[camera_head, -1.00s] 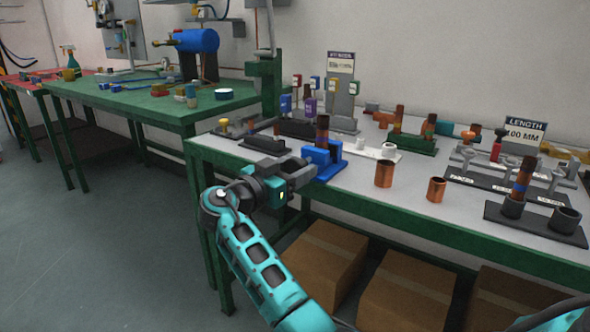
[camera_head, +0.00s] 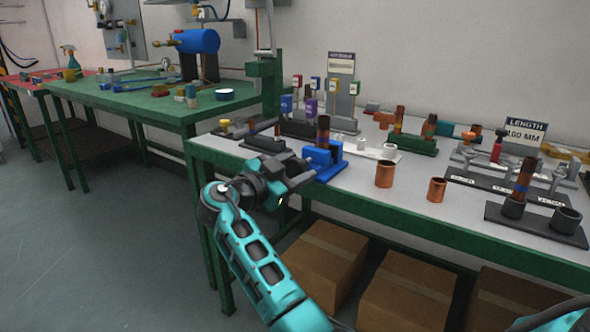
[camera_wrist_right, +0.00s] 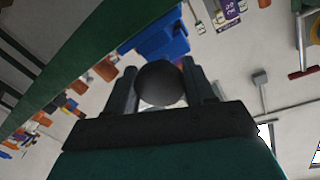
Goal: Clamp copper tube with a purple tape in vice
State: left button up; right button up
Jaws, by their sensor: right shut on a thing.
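The blue vice (camera_head: 335,155) stands at the front edge of the grey table. A brown copper tube (camera_head: 323,128) stands upright in it, with a darker band that looks purple; whether the jaws press on it I cannot tell. My right gripper (camera_head: 303,178) is at the vice's near left side. In the right wrist view its fingers (camera_wrist_right: 163,88) are shut on a dark round knob (camera_wrist_right: 161,84), which looks like the vice's handle, with the blue vice body (camera_wrist_right: 155,38) just beyond. My left gripper is out of view.
Two copper fittings (camera_head: 384,174) (camera_head: 437,189) stand right of the vice. A dark holder (camera_head: 537,224) carries a blue-banded tube (camera_head: 523,178). More tubes stand in a green holder (camera_head: 415,143) behind. Cardboard boxes (camera_head: 325,265) sit beneath the table.

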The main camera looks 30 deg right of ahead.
jog(key=shift+f, duration=0.25)
jog(key=o, duration=0.7)
jog(key=shift+s, duration=0.1)
jog(key=shift+o, duration=1.4)
jog(key=shift+r, duration=0.15)
jog(key=shift+a, duration=0.1)
pick_arm(q)
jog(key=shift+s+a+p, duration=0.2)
jog(key=shift+p, duration=0.35)
pick_arm(e)
jog(key=v, duration=1.3)
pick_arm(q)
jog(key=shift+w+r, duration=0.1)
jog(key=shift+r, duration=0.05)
